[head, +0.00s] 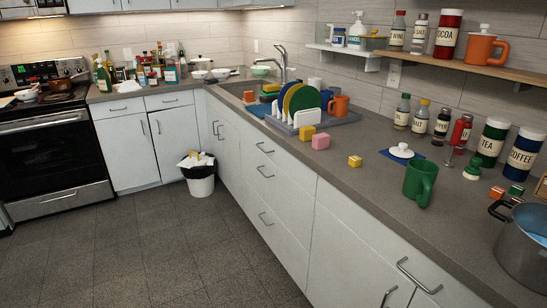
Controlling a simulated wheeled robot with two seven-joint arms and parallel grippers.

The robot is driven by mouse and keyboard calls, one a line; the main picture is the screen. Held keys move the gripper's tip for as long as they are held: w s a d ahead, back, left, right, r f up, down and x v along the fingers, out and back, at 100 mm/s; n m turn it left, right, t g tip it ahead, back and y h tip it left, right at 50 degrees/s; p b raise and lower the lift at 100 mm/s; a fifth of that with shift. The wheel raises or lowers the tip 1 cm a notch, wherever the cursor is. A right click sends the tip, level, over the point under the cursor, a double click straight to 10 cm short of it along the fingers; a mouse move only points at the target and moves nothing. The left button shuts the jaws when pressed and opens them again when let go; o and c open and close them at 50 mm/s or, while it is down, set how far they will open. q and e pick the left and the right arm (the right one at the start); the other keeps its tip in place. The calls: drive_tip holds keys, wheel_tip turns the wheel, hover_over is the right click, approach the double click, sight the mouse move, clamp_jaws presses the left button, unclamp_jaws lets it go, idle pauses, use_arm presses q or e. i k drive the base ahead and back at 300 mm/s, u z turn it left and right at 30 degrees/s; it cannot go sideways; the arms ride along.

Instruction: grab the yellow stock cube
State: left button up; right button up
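A small yellow cube (355,161), which looks like the yellow stock cube, sits on the grey counter near its front edge. It stands apart, left of the green mug (421,182) and right of a pink block (321,141). A larger yellow block (307,133) lies beside the pink block, by the dish rack. Neither of my grippers is in the head view.
A blue-grey pot (523,248) stands at the right counter end. Behind the cube are a white lid (401,151) on a blue cloth and several spice bottles (441,126). The dish rack (340,119) holds plates. The counter around the cube is clear; a wooden shelf (450,62) hangs above.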

sight(354, 161)
drive_tip(key=u, duration=0.95)
drive_tip(key=i, duration=3.05)
drive_tip(key=z, duration=1.1)
